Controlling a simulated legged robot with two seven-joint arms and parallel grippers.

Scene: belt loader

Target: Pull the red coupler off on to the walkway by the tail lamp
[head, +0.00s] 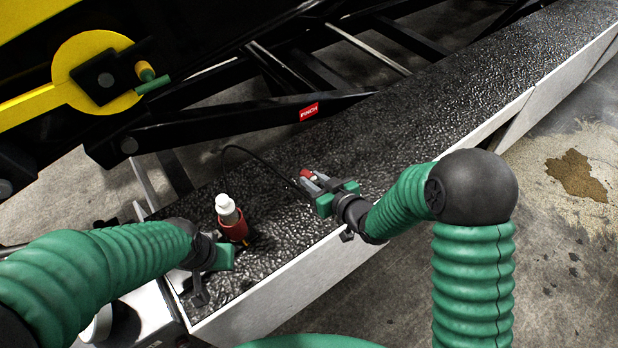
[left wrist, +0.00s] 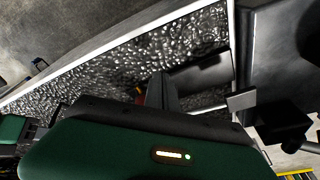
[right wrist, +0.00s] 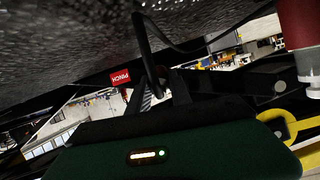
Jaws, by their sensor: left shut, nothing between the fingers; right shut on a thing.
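A small red piece (head: 306,174), which I take for the red coupler, shows at the fingertips of my right gripper (head: 316,185), low over the walkway (head: 420,130). That gripper is shut on it; the fingers hide most of it. A thin black cable (head: 262,160) arcs to these fingers and shows in the right wrist view (right wrist: 142,45). An upright red cylinder with a white top (head: 230,218), apparently the tail lamp, stands on the walkway to the left. My left gripper (head: 222,258) is shut and empty beside its base.
Black frame bars and a red PINCH label (head: 309,112) border the walkway's far side. A yellow disc (head: 95,75) with a green handle is at upper left. A pale edge (head: 300,285) lines the near side. The walkway is clear towards the upper right.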

